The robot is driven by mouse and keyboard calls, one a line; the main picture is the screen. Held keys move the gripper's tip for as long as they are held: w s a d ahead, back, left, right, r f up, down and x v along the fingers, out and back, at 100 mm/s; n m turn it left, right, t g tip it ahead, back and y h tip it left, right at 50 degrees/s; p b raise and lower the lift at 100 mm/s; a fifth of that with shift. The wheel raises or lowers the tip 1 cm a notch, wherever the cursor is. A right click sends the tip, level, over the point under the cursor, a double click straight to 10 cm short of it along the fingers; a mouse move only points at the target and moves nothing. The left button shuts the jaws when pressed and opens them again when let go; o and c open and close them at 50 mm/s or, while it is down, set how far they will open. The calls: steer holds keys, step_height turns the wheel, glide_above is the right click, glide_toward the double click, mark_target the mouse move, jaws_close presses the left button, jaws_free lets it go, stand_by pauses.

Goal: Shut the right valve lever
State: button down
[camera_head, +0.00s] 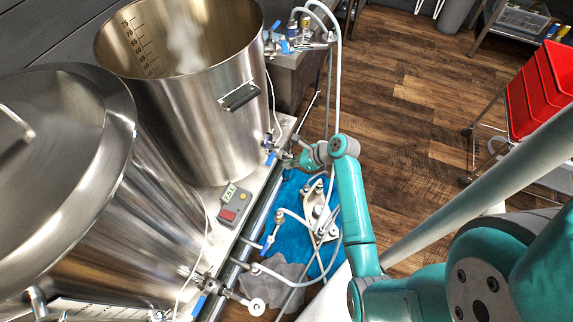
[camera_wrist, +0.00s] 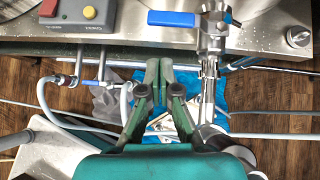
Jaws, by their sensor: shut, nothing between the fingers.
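The right kettle (camera_head: 190,100) is an open steel pot with steam in it. Its valve, with a blue lever (camera_head: 270,158), is low on its right side. In the wrist view the blue lever (camera_wrist: 171,19) lies level, pointing left from the steel valve body (camera_wrist: 212,35), crosswise to the outlet pipe. My gripper (camera_wrist: 160,66) is shut and empty, its fingertips just below the lever in the picture with a visible gap. In the head view my gripper (camera_head: 300,163) is beside the valve, its tips partly hard to make out.
A lidded kettle (camera_head: 70,170) with its own blue-levered valve (camera_head: 203,285) stands at left. A control box with red and yellow buttons (camera_head: 234,205) sits between them. Hoses and a pump (camera_head: 318,212) lie over a blue mat below. A red crate (camera_head: 540,90) stands right.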

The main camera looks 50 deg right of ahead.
steer(key=v, duration=0.9)
steer(key=shift+a, duration=0.2)
steer(key=shift+s+f, duration=0.1)
steer(key=shift+f, duration=0.05)
steer(key=s+a+f+n+t+h, duration=0.1)
steer(key=s+a+f+n+h, duration=0.15)
steer(key=s+a+n, duration=0.45)
steer(key=s+a+f+n+h, duration=0.2)
steer(key=s+a+f+n, duration=0.15)
steer(key=a, duration=0.65)
steer(key=s+a+r+n+t, duration=0.3)
steer(key=s+r+n, duration=0.5)
steer(key=r+n, duration=0.2)
steer(key=s+a+r+n+t, duration=0.2)
steer(key=s+a+r+n, duration=0.2)
steer(key=s+r+n, duration=0.4)
step_height(320, 180, up, 3)
steer(key=shift+f+n+t, duration=0.25)
steer(key=shift+n+t, duration=0.15)
steer(key=shift+n, duration=0.65)
steer(key=shift+s+a+y, duration=0.1)
steer(key=shift+y, duration=0.15)
